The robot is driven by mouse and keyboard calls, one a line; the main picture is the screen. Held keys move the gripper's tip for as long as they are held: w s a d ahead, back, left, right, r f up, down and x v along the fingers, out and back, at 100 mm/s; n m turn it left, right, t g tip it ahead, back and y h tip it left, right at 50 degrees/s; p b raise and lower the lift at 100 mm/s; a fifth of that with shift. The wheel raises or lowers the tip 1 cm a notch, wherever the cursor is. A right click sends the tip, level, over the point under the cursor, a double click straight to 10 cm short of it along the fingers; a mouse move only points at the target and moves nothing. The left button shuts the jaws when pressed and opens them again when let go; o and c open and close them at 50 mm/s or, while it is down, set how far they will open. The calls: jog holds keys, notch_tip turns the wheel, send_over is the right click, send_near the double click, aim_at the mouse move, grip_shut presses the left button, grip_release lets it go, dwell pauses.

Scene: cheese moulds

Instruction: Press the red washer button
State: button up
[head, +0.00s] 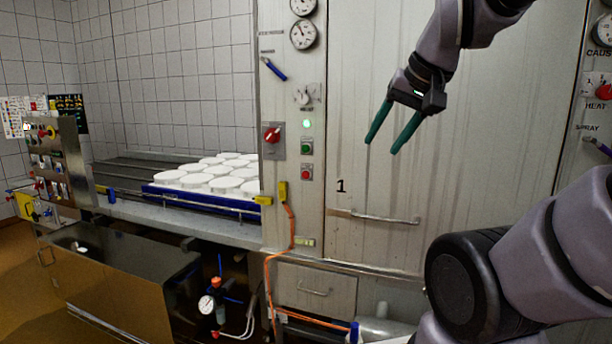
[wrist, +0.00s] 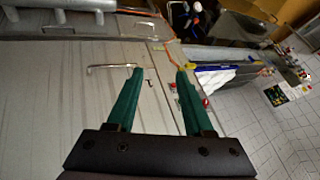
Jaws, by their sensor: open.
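A small red button (head: 306,173) sits on the narrow steel panel left of the door marked 1, below a green button (head: 306,149). No readable label names it as the washer button. A larger red rotary switch (head: 271,134) is up and to its left. My gripper (head: 381,146) is open and empty, to the right of the buttons in the head view, with green fingers pointing down-left.
The steel door (head: 450,160) has a long handle (head: 385,218). An orange cable (head: 268,275) hangs below the panel from yellow plugs. White cheese moulds (head: 215,172) fill a blue-edged tray at left. Another control panel (head: 55,160) stands far left. A red knob (head: 604,92) is at the right edge.

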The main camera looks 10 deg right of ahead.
dwell(0.3)
grip_shut()
dwell(1.6)
